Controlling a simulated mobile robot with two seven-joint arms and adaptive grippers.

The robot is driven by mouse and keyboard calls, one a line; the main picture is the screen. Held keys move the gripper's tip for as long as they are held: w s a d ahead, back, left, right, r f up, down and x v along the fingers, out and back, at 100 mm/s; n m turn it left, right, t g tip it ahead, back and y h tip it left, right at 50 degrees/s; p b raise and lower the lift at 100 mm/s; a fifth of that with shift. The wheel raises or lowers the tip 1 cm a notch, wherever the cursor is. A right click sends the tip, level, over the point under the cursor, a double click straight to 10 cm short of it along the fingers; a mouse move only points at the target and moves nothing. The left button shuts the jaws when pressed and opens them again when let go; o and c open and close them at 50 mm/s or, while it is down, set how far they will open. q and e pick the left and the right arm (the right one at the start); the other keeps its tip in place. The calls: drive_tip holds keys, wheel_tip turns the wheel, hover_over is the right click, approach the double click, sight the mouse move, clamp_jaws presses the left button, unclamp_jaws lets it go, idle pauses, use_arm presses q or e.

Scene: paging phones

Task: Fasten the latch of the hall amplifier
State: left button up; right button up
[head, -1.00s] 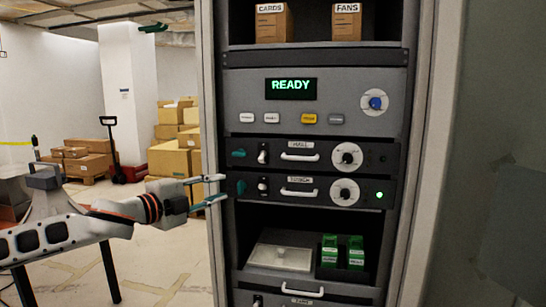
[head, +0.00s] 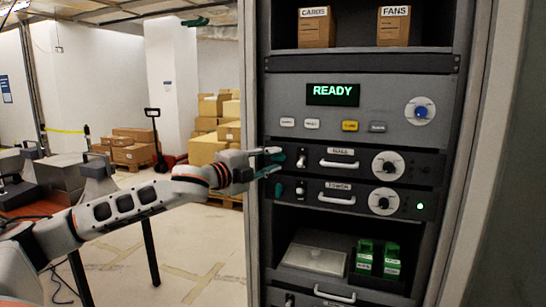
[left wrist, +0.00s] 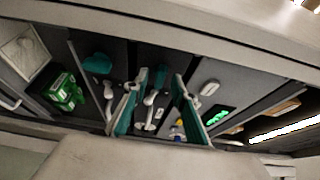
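The hall amplifier (head: 356,176) is the upper of two dark drawer-like units in the rack, with a white handle, a switch and a round dial. Its teal latch is at its left end, partly covered by my fingers in the head view; a teal piece, apparently this latch (left wrist: 161,77), shows between the fingers in the left wrist view. My left gripper (head: 271,162) is open at the latch, one finger above and one below. The fingers also show spread apart in the left wrist view (left wrist: 157,108). Whether they touch the latch is unclear. My right gripper is out of view.
The lower unit (head: 338,208) has its own teal latch (head: 279,190) close below my gripper and a lit green lamp. Above is a panel with a READY display (head: 333,95) and buttons. The rack's left post (head: 253,220) stands beside my gripper.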

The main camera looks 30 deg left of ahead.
use_arm(q)
drive_tip(key=shift+w, duration=0.2)
clamp_jaws()
drive_tip(key=shift+f, duration=0.1)
